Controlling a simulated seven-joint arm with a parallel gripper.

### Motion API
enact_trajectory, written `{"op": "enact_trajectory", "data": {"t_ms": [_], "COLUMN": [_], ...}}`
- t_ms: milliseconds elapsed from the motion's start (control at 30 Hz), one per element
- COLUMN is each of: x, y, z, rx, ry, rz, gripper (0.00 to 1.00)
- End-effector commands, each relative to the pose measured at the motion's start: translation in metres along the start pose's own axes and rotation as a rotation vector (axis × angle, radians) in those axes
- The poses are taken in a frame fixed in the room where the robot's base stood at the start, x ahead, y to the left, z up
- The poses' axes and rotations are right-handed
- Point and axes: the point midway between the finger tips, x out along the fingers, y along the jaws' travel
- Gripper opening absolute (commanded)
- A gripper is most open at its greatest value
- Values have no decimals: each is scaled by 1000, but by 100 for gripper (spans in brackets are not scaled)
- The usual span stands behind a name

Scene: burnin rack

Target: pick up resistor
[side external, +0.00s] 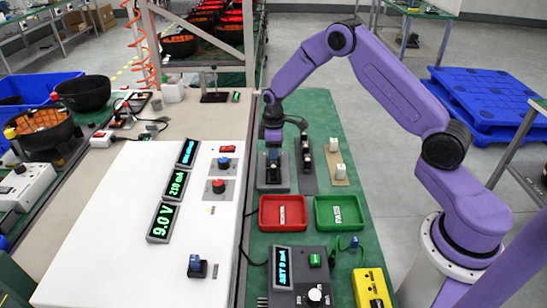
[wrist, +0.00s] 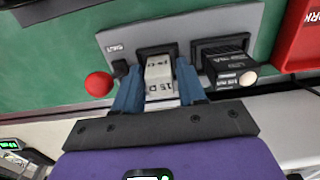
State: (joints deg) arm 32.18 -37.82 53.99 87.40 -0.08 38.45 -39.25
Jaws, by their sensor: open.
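The resistor (wrist: 159,72), a pale block marked 15 Ω, stands in a dark socket on a grey plate (wrist: 122,38) in the wrist view. My gripper (wrist: 158,88) is open, with one blue finger on each side of the block. I cannot tell whether the fingers touch it. In the side view my gripper (side external: 272,151) is low over the grey plate (side external: 273,186) and hides most of the block.
A black block (wrist: 230,70) sits in the neighbouring socket, close to my right finger. A red ball (wrist: 99,84) is left of the fingers. A red tray (side external: 282,228) and a green PASS tray (side external: 338,228) lie nearer the camera. A white panel (side external: 110,215) is left.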

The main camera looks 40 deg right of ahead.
Motion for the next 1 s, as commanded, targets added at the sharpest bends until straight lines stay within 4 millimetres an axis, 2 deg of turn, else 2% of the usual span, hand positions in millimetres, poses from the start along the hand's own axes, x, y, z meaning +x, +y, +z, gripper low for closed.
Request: {"op": "enact_trajectory", "data": {"t_ms": [33,100,133,567,800,1000], "x": [0,0,0,-6,-35,-62], "y": [0,0,0,0,0,-18], "z": [0,0,0,-1,0,16], "rx": [0,0,0,-1,-1,-1], "ry": [0,0,0,1,1,0], "rz": [0,0,0,1,0,-1], "gripper": [31,8,2,2,2,2]}}
